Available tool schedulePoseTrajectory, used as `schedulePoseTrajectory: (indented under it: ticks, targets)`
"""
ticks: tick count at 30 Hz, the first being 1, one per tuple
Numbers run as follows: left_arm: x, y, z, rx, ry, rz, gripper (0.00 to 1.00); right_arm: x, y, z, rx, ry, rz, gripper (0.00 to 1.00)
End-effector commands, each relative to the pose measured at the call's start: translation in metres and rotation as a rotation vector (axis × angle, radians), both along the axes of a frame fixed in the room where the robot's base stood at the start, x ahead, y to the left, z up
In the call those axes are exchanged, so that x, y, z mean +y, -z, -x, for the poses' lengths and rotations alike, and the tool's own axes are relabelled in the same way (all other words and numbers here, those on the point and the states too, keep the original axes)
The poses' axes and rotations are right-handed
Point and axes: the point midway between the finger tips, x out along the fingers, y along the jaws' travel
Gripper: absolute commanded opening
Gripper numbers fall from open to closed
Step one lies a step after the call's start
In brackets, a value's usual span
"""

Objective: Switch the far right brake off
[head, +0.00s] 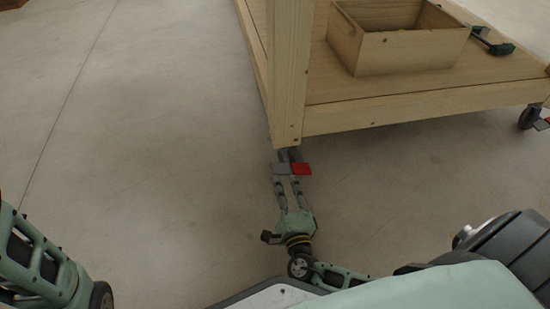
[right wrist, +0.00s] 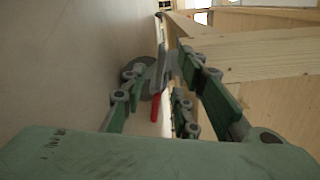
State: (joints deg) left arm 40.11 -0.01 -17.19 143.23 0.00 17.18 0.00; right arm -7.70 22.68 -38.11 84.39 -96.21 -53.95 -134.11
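A wooden cart (head: 400,108) stands on casters. Under its nearest corner post is a caster brake (head: 301,169) with a grey half on the left and a red half on the right; its red part also shows in the right wrist view (right wrist: 155,106). My right gripper (head: 287,179) is open just in front of this brake, fingers apart and pointing at it. Whether they touch it I cannot tell.
An open wooden box (head: 410,55) sits on the cart's lower shelf, with a green and black clamp-like tool (head: 492,41) beside it. The cart's post and frame stand directly above the near caster.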

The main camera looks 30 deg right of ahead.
Motion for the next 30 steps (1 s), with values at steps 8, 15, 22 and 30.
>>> schedulePoseTrajectory:
  ticks: [8, 15, 22, 30]
  targets:
    - [0.0, 0.03, 0.0, -0.001, 0.0, 0.0, 0.4, -0.01, 0.004, -0.04, -0.005, 0.0, 0.0, 0.28]
    - [0.0, 0.045, 0.0, -0.001, 0.0, 0.0, 0.4, -0.017, 0.002, -0.068, -0.003, 0.001, -0.001, 0.28]
    - [0.0, 0.045, 0.0, -0.001, 0.0, -0.001, 0.4, -0.017, 0.0, -0.074, -0.001, -0.002, -0.001, 0.28]
    - [0.0, 0.045, 0.001, -0.002, 0.0, 0.0, 0.4, -0.017, 0.0, -0.073, -0.001, -0.001, -0.002, 0.15]
